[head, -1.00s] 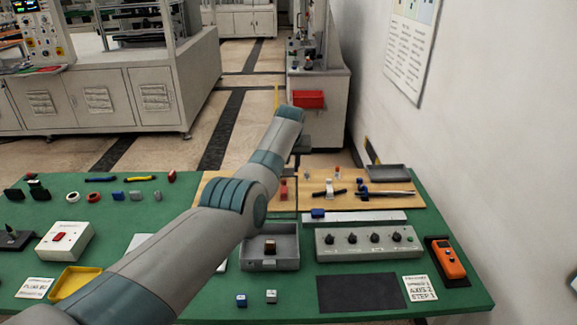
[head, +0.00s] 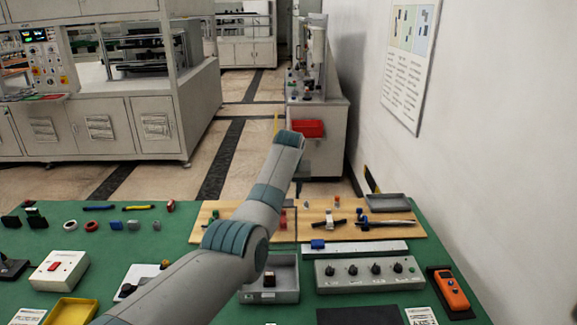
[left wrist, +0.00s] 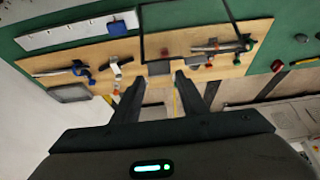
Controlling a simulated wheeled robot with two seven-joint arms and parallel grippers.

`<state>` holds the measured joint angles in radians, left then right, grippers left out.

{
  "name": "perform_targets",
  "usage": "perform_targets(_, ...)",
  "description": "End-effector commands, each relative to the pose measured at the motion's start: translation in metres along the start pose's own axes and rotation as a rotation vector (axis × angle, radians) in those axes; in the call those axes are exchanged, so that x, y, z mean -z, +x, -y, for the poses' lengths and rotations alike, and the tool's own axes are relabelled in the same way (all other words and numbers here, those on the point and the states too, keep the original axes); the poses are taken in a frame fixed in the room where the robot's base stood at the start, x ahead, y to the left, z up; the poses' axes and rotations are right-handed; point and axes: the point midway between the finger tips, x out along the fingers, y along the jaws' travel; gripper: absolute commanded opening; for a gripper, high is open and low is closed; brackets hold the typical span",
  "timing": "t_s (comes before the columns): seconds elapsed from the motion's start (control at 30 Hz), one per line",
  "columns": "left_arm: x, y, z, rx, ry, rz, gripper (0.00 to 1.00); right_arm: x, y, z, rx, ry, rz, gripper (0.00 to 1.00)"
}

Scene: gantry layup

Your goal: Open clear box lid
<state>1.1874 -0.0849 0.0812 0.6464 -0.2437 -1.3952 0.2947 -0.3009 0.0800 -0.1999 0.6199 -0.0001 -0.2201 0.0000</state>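A thin dark-edged, see-through outline, which looks like the clear box (left wrist: 143,35), shows at the top middle of the left wrist view, over the wooden board. Its lid cannot be told apart from its walls. In the head view my left arm covers much of that area. My left gripper (left wrist: 158,88) has its two dark fingers apart, with nothing seen between them. Its fingertips are just short of the box's near edge in the wrist picture; the true gap is unclear. In the head view the left gripper (head: 304,168) is above the board's far side. My right gripper is not in view.
The wooden board (head: 385,232) carries small tools and clamps, with a grey tray (head: 388,203) at its far right. A grey bin (head: 283,292), a knob panel (head: 340,280) and an orange meter (head: 453,290) stand nearer. A wall rises on the right.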

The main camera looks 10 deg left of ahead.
Motion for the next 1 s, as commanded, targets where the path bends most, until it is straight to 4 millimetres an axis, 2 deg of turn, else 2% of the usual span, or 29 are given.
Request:
perform_targets(0.27, -0.001, -0.034, -0.001, -0.002, 0.000, -0.005, 0.39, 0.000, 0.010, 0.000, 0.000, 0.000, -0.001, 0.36)
perform_targets(0.8, 0.001, -0.133, 0.000, -0.002, 0.000, -0.008, 0.39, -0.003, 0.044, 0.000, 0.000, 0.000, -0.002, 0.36)
perform_targets(1.0, 0.001, -0.149, 0.000, -0.001, 0.001, -0.006, 0.39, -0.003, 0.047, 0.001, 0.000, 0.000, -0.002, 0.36)
